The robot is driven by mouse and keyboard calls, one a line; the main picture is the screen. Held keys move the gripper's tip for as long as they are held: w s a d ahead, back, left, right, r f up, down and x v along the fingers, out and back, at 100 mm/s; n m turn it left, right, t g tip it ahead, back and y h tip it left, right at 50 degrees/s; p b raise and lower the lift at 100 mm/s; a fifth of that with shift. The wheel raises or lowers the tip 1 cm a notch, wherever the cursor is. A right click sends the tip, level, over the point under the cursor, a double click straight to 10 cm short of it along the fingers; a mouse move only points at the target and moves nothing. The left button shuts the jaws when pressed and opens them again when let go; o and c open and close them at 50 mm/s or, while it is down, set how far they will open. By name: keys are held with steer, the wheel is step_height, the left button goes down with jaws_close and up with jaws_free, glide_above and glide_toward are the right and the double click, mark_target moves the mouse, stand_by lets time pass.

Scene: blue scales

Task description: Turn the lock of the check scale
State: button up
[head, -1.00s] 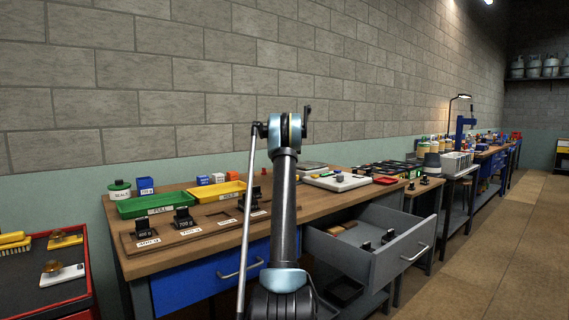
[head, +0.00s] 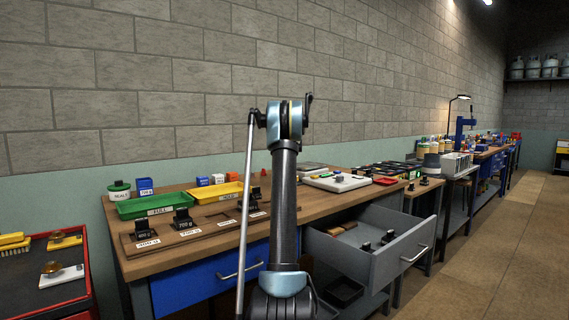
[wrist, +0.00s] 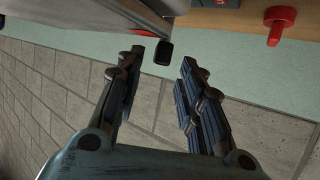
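My gripper (wrist: 161,60) is open and empty in the wrist view, its two dark fingers spread. A small black block-like knob (wrist: 163,52) shows between the fingertips; I cannot tell whether it is the lock or whether it lies within the fingers' reach. It is close to a grey-white body (wrist: 95,12) at the upper left, which may be the check scale. In the head view a pale flat scale (head: 337,182) lies on the workbench, right of my arm. My gripper is not visible there, and no lock can be made out.
A red knob (wrist: 279,22) sits at the bench edge in the wrist view. In the head view, a grey drawer (head: 385,245) stands open at the front. A green tray (head: 155,206), a yellow tray (head: 217,193) and black weights (head: 183,219) occupy the bench's left part.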

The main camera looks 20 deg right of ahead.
steer(key=shift+v, duration=2.95)
